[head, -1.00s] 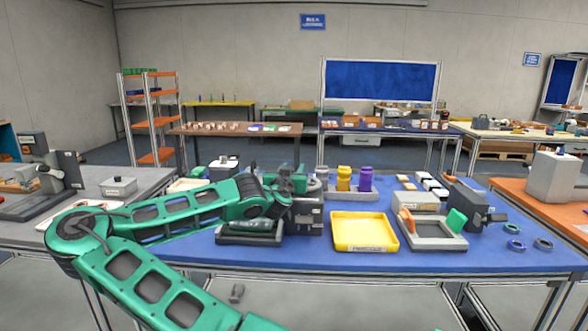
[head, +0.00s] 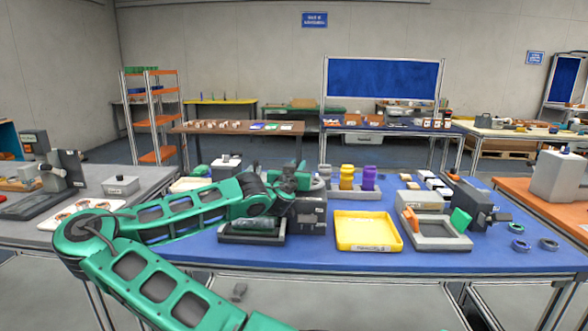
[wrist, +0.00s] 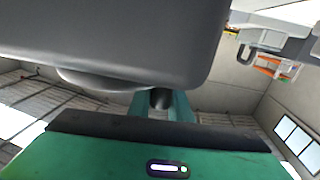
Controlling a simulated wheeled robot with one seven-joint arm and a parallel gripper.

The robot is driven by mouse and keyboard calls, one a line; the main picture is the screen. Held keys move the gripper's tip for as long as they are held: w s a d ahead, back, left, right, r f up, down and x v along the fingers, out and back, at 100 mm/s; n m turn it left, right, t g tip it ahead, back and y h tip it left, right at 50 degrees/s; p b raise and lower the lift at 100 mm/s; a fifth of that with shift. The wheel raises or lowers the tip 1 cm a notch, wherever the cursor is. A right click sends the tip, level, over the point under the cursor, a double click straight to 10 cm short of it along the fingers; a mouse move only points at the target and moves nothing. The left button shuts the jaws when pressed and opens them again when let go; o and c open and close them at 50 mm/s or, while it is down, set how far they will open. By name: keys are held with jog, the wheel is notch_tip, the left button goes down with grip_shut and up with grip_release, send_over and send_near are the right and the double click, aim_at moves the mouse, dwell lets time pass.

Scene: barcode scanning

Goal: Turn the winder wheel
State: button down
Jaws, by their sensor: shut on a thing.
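The winder is a dark grey boxy machine (head: 310,214) at the left part of the blue table, just right of my arm's end. In the wrist view its grey housing (wrist: 110,35) fills the top, with the edge of a dark round wheel (wrist: 105,80) below it. My gripper (wrist: 160,104) is shut on a small dark knob (wrist: 160,97) beside the wheel, its teal fingers on either side. In the head view my gripper (head: 296,178) is at the top of the winder, and my arm partly hides the machine. Most of the wheel is hidden.
A yellow tray (head: 367,243) lies right of the winder. A black tray (head: 228,238) is below my wrist. Yellow and purple spools (head: 368,178) stand behind.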

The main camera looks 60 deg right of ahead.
jog(key=shift+w, duration=0.3)
